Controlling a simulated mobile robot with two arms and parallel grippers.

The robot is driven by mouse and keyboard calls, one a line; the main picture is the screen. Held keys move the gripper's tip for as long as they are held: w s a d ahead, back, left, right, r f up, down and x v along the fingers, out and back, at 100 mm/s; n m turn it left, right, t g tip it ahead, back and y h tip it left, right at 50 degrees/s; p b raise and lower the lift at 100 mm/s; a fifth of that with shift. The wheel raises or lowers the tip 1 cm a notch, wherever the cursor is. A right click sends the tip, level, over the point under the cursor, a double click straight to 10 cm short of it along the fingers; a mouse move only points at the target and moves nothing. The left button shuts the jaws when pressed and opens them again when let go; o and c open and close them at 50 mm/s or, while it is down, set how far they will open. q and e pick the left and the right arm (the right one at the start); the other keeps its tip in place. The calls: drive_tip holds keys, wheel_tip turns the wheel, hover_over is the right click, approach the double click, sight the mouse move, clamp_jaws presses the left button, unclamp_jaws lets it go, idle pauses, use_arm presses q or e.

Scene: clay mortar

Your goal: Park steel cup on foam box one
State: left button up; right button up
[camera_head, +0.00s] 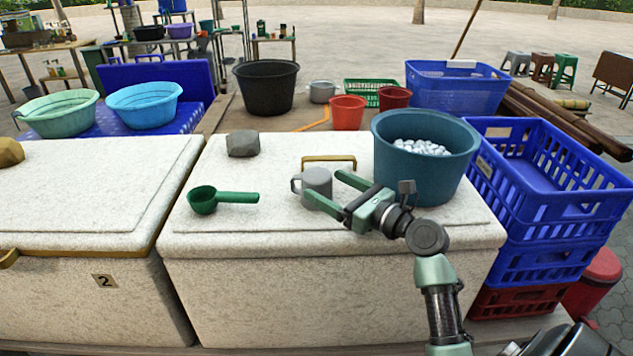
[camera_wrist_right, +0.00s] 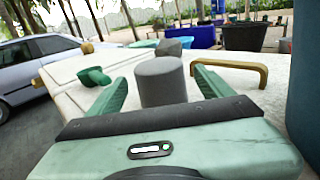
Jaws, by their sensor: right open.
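The steel cup (camera_head: 317,181), a grey mug with its handle on the left, stands upright on the white speckled lid of the right foam box (camera_head: 225,300). No number shows on this box; the left foam box (camera_head: 75,295) carries a "2" label. My right gripper (camera_head: 324,184) is open at the cup, with one green finger on each side of it. In the right wrist view the cup (camera_wrist_right: 161,82) is between the spread fingers, and its base is hidden behind the gripper body. Contact with the fingers cannot be told. My left gripper is not in view.
On the same lid are a green ladle (camera_head: 235,197), a grey stone (camera_head: 243,143), a brass handle (camera_head: 328,160) behind the cup and a large teal bucket (camera_head: 425,175) of white lumps close right of my gripper. Blue crates (camera_head: 548,200) stand right. The lid's front left is clear.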

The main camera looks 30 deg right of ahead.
drive_tip(key=v, duration=0.7)
drive_tip(key=shift+b, duration=0.3)
